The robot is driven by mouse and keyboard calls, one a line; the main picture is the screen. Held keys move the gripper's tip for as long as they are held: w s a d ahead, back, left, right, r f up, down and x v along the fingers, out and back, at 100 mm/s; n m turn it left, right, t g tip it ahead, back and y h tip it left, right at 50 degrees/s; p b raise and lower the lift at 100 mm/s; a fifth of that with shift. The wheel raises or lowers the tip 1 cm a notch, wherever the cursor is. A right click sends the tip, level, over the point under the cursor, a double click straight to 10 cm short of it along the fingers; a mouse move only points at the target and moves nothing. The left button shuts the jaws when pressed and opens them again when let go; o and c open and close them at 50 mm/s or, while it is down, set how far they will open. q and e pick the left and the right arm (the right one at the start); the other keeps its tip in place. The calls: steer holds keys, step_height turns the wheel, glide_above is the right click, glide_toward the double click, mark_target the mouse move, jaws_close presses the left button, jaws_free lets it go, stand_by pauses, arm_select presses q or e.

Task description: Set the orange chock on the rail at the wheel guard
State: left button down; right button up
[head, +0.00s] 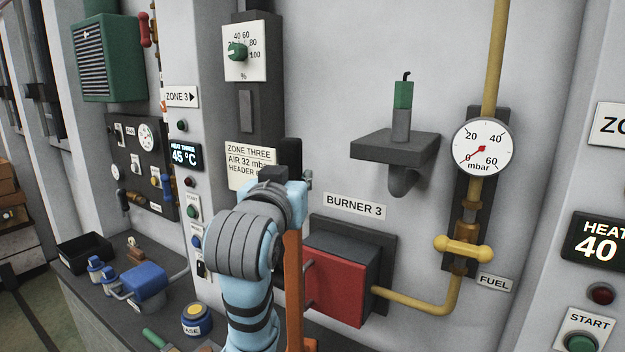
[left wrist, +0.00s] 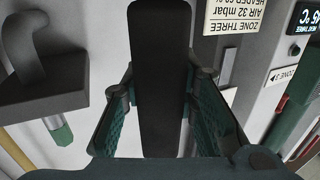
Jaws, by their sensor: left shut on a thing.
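My left gripper (head: 291,177) is shut on a tall black grip (head: 290,153) in front of the zone three panel. In the left wrist view the black grip (left wrist: 160,80) stands between the green pads of my left gripper (left wrist: 160,115). An orange bar (head: 294,275) runs down below the gripper and appears to belong to this grip; it seems to be the orange chock. The joint between grip and bar is hidden by my gripper and arm. The bar's lower end is near the picture's bottom edge. No rail or wheel guard can be made out. My right gripper is not in view.
A red-fronted burner box (head: 337,286) is just right of the orange bar. A dark shelf (head: 395,145) and a yellow fuel pipe (head: 415,306) stick out from the wall to the right. A dark bench (head: 119,298) at left holds a blue device (head: 143,280).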

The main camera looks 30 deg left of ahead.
arm_select(q)
steer(key=a+b, duration=0.1)
steer(key=a, duration=0.6)
step_height(320, 180, down, 7)
steer(key=b, duration=0.1)
steer(key=shift+r+b, duration=0.15)
steer(key=shift+b, duration=0.15)
steer(key=shift+a, duration=0.1)
steer(key=c, duration=1.7)
jaws_free()
steer(key=shift+f, duration=0.25)
steer(key=o, duration=0.4)
steer(key=shift+s+d+r, duration=0.1)
steer(key=shift+d+r, duration=0.05)
steer(key=shift+d, duration=0.05)
